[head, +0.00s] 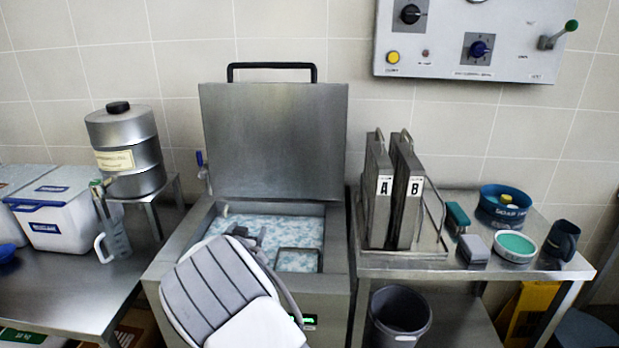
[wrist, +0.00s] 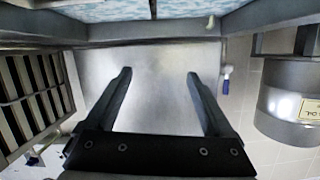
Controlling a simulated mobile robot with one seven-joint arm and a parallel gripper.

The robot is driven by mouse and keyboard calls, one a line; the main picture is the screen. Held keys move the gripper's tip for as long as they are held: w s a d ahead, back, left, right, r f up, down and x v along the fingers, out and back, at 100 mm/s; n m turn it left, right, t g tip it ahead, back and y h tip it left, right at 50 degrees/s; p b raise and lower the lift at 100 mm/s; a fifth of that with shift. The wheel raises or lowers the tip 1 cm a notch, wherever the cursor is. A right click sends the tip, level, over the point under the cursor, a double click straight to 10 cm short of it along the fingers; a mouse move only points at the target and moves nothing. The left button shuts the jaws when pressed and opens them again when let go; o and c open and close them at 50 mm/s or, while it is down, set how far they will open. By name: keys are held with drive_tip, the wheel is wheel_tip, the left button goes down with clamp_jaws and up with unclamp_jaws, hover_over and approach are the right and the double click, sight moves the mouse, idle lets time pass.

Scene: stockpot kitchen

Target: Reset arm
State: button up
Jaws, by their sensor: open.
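My arm reaches over the front of the steel vat (head: 328,240), whose lid (head: 272,145) stands open against the wall. My gripper (wrist: 157,75) shows in the wrist view with its two dark fingers spread wide and nothing between them. In the head view my arm mostly hides it; a dark part shows above the arm, over the vat. The vat holds a blue-and-white speckled surface (head: 290,230) with a metal frame (head: 298,262) at its right. In the wrist view the lid's bare steel face (wrist: 155,70) lies beyond the fingers.
On the right table stand panels A (head: 376,200) and B (head: 407,205) in a rack, a green brush (head: 457,217), a round green-topped dish (head: 514,246), a blue tub (head: 503,205) and a dark mug (head: 562,240). Left are a steel canister (head: 130,155), jug (head: 115,230) and white bin (head: 65,215).

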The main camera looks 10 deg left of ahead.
drive_tip(key=d+r+g+p, duration=0.1)
drive_tip(key=d+r+g, duration=0.1)
drive_tip(key=d+r, duration=0.85)
drive_tip(key=s+d+r+g+y+p, duration=0.1)
drive_tip(key=s+d+r+g, duration=0.1)
drive_tip(key=s+d+r, duration=0.5)
drive_tip(key=s+d+r+g+y+p, duration=0.1)
drive_tip(key=s+d+r+g+p, duration=0.1)
drive_tip(key=s+d+r, duration=0.6)
drive_tip(key=s+d+f+g+h+p, duration=0.1)
drive_tip(key=s+d+h, duration=0.1)
drive_tip(key=s+d, duration=0.6)
drive_tip(key=s+d+f+g+h, duration=0.1)
drive_tip(key=s+d+g+h, duration=0.1)
drive_tip(key=s+d, duration=0.7)
drive_tip(key=s, duration=0.7)
drive_tip(key=shift+d+f+p, duration=0.2)
drive_tip(key=shift+f+p, duration=0.1)
drive_tip(key=shift+p, duration=0.05)
drive_tip(key=shift+c, duration=0.3)
